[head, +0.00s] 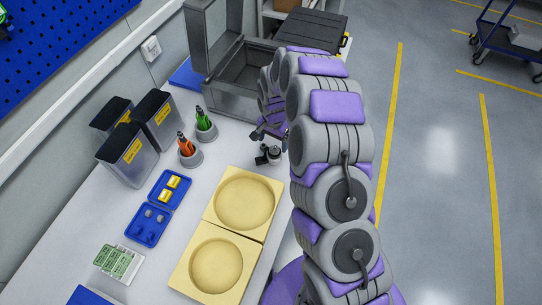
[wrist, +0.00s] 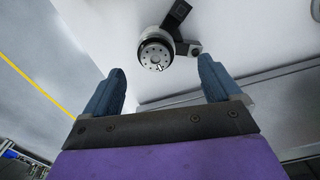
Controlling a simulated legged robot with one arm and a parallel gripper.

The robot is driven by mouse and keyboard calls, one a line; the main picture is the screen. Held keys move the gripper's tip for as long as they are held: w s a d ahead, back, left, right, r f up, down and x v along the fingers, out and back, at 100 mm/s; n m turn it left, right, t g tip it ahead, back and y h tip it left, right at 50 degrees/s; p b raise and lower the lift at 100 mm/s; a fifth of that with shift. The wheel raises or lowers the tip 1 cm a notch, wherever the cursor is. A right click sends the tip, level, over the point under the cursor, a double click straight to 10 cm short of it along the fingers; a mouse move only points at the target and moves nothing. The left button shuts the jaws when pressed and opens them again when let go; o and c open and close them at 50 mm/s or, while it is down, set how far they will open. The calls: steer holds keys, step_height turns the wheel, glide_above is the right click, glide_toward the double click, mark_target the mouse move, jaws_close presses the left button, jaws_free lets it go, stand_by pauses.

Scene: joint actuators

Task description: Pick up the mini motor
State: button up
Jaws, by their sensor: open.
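The mini motor (wrist: 156,52) shows in the wrist view as a small black and silver cylinder with a round, holed face and dark arms. It lies on the white table, beyond my fingertips and roughly between them. My gripper (wrist: 160,82) is open, its two blue-grey fingers apart with nothing between them. In the head view the motor (head: 273,155) is a small dark and light piece near the table's right edge. My gripper (head: 262,133) is just above it in that picture, partly hidden by my arm.
Two tan blocks with round hollows (head: 245,202) lie in front. Green (head: 204,122) and orange (head: 187,148) tools stand in grey holders to the left. A blue case (head: 157,207) and dark bins (head: 155,120) stand farther left. A grey open box (head: 245,75) stands behind.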

mark_target(274, 150)
steer(key=shift+s+d+f+b, duration=0.1)
steer(key=shift+f+b, duration=0.2)
steer(key=shift+f, duration=1.2)
steer(key=shift+s+d+f+b, duration=0.1)
steer(key=shift+f+b, duration=0.2)
steer(key=shift+f, duration=1.2)
steer(key=shift+c, duration=0.4)
steer(key=c, duration=1)
